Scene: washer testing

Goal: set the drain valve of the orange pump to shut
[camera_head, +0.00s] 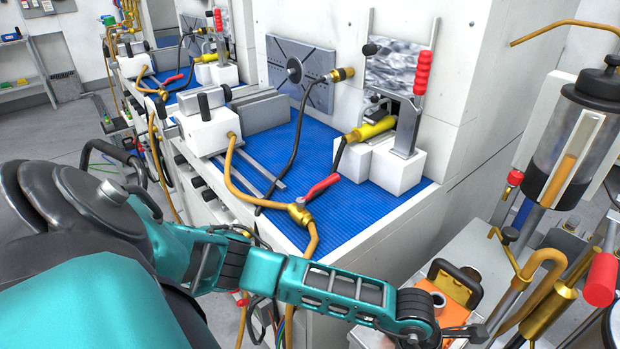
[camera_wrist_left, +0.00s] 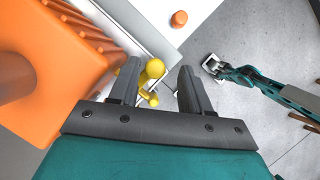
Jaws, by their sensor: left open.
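The orange pump body (camera_wrist_left: 50,90) fills the left side of the left wrist view, with ribs along its upper edge. In the head view part of the orange pump (camera_head: 452,308) shows at the bottom right, beside the end of my left arm. A yellow ball-ended part (camera_wrist_left: 154,69), likely the drain valve's handle, sits beside the pump. My left gripper (camera_wrist_left: 158,78) is open, and the yellow part shows in its gap, nearer the left finger. I cannot tell its depth or whether they touch. A teal arm, apparently my right one, ends in a gripper (camera_wrist_left: 212,65); its jaws are too small to judge.
A blue-matted bench (camera_head: 335,215) with pipes and a red-handled clamp (camera_head: 422,73) stands in the middle of the head view. A glass cylinder apparatus (camera_head: 565,140) and brass pipes (camera_head: 550,305) crowd the right. Grey floor (camera_wrist_left: 255,40) shows free beyond the gripper.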

